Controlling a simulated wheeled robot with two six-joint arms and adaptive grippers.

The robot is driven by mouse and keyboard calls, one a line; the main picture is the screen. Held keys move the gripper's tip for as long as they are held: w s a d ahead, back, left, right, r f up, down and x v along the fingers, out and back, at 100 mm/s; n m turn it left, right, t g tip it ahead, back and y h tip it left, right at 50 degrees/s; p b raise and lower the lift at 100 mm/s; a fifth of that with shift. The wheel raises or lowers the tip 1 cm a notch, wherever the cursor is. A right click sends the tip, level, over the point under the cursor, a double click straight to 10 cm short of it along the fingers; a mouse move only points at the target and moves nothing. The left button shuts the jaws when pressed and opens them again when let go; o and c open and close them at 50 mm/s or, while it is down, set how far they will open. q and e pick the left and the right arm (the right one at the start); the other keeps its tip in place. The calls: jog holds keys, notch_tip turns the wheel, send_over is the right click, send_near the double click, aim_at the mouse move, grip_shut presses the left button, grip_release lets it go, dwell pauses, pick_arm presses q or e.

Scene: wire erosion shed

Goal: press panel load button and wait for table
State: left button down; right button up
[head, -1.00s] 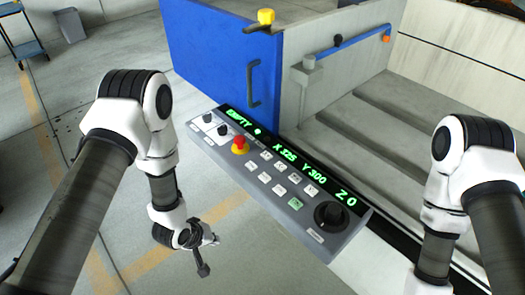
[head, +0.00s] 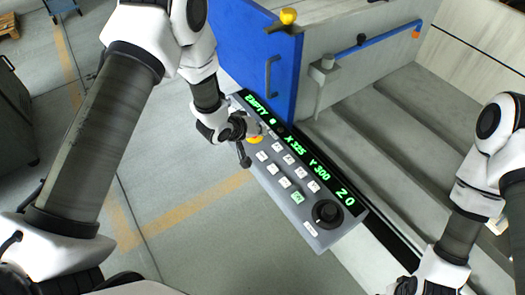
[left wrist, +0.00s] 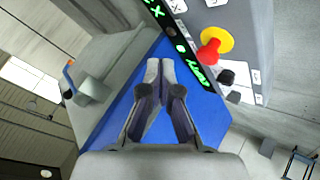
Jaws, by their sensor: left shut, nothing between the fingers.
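The grey control panel (head: 295,215) has a dark display (head: 290,145) reading "EMPTY", X 325, Y 300 and Z 0 in green. Several small white buttons (head: 285,182) and one green button (head: 298,196) sit below it; their labels are too small to read. My left gripper (head: 244,140) is over the panel's far left end, covering most of the emergency stop there. In the left wrist view, its fingers (left wrist: 163,68) are shut and empty, with the red emergency stop (left wrist: 209,51) and a black knob (left wrist: 226,78) to their right. My right gripper's fingers are out of view.
A blue door (head: 243,55) with a handle stands behind the panel. A grey stepped tank (head: 420,120) lies to the right, with a blue rail (head: 375,40) on its wall. A large black dial (head: 327,213) is at the panel's near end.

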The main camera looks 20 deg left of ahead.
pick_arm(q)
jog(key=b, duration=0.6)
send_over(260, 156)
notch_tip(260, 156, down, 8)
jog(key=shift+d+f, duration=0.1)
jog(key=shift+d, duration=0.05)
jog(key=shift+f+b, duration=0.45)
jog(key=shift+f, duration=0.05)
dwell(0.7)
jog(key=shift+f, duration=0.4)
